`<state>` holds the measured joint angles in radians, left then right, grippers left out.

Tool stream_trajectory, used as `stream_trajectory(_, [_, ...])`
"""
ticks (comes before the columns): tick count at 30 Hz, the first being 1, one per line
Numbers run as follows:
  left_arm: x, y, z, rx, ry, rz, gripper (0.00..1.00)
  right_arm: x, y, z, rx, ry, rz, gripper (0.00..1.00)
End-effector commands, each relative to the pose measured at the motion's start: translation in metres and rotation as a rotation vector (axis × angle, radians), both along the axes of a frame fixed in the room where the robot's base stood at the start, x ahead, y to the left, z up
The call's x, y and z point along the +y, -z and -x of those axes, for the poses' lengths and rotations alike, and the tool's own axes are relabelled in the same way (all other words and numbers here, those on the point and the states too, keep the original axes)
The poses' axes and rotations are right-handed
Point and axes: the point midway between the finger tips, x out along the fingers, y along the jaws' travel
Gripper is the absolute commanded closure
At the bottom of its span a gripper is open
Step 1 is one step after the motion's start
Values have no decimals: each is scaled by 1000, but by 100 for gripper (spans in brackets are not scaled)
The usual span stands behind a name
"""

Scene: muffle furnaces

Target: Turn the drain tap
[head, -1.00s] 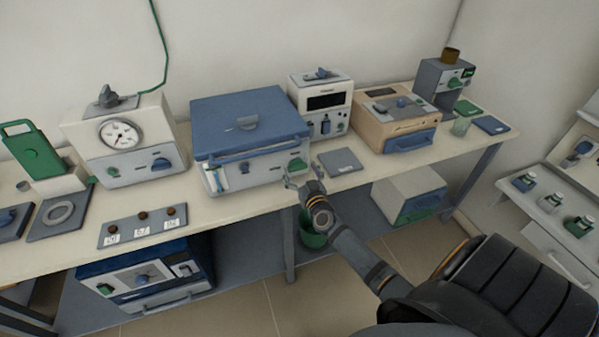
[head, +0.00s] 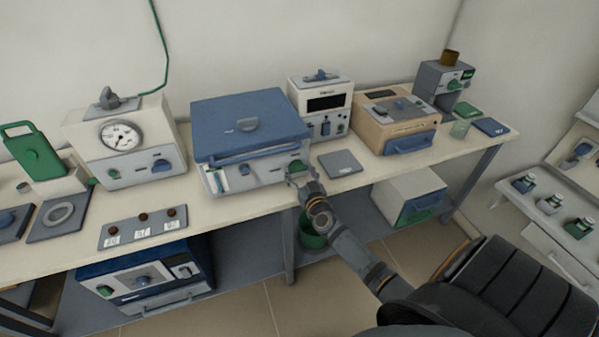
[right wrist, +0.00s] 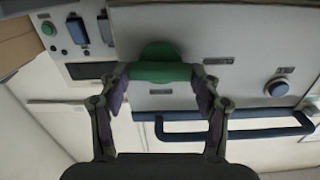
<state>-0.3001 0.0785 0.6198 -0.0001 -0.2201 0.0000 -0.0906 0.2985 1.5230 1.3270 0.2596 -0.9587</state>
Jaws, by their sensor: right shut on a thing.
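The green drain tap (head: 296,166) sits at the lower right of the front of the blue-lidded white unit (head: 248,128). In the right wrist view the tap's green handle (right wrist: 160,72) lies crosswise between the two fingers. My right gripper (head: 299,175) is at the tap, and its fingers (right wrist: 163,82) are shut on the handle, one on each side. The fingers partly cover the tap in the head view. My left gripper is not in view.
A grey pad (head: 340,163) lies on the bench right of the gripper. A white box with a dark display (head: 325,103) stands behind it. A green bucket (head: 312,236) is below the bench edge. A label plate with several knobs (head: 143,228) lies at front left.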

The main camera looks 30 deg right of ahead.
Motion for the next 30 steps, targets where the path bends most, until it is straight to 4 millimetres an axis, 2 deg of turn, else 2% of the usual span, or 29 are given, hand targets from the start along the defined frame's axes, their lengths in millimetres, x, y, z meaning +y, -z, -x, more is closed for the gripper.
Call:
stream_trajectory(8, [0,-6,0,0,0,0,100,-1,0,0,-43,1,-184,68])
stream_trajectory(30, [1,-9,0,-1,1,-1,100,-3,3,1,-206,1,-866,68])
